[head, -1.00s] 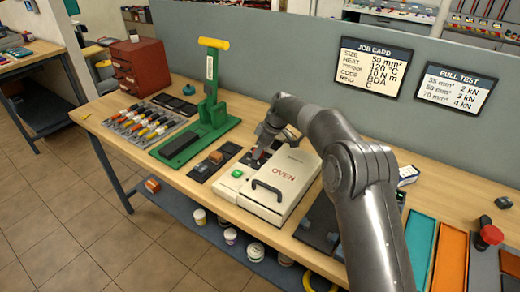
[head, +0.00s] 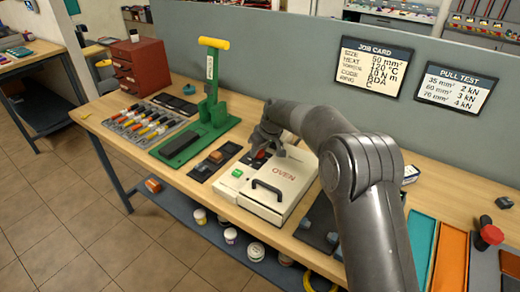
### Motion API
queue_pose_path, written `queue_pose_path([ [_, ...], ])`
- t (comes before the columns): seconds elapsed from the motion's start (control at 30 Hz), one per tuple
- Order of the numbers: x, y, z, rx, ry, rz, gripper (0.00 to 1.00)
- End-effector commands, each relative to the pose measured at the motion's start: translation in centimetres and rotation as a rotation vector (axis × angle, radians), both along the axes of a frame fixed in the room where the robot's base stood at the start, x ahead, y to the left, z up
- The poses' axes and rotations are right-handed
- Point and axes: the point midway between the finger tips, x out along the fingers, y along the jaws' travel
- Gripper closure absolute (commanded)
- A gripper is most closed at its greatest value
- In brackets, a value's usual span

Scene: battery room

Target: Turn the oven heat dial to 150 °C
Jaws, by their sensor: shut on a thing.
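The oven (head: 290,172) is a cream box with a black handle, red OVEN lettering and a green button (head: 238,173). A small red dial (head: 261,155) sits at its back left, partly hidden by the fingers. My gripper (head: 263,148) points down and is shut on the dial. The dial's scale and setting are too small and covered to read.
The job card (head: 376,65) on the grey partition reads HEAT 120 °C. A green press (head: 208,110) with a yellow handle stands left of the oven. A dark mat with small blocks (head: 216,157) lies between them. Coloured trays (head: 420,240) are at right.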

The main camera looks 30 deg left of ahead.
Motion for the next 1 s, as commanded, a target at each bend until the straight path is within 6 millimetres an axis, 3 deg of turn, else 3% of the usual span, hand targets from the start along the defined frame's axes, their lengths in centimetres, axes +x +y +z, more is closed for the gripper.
queue_pose_path([
  [1.0, -0.42, 0.43, 0.04, 0.001, -0.003, -0.877, 0.86],
])
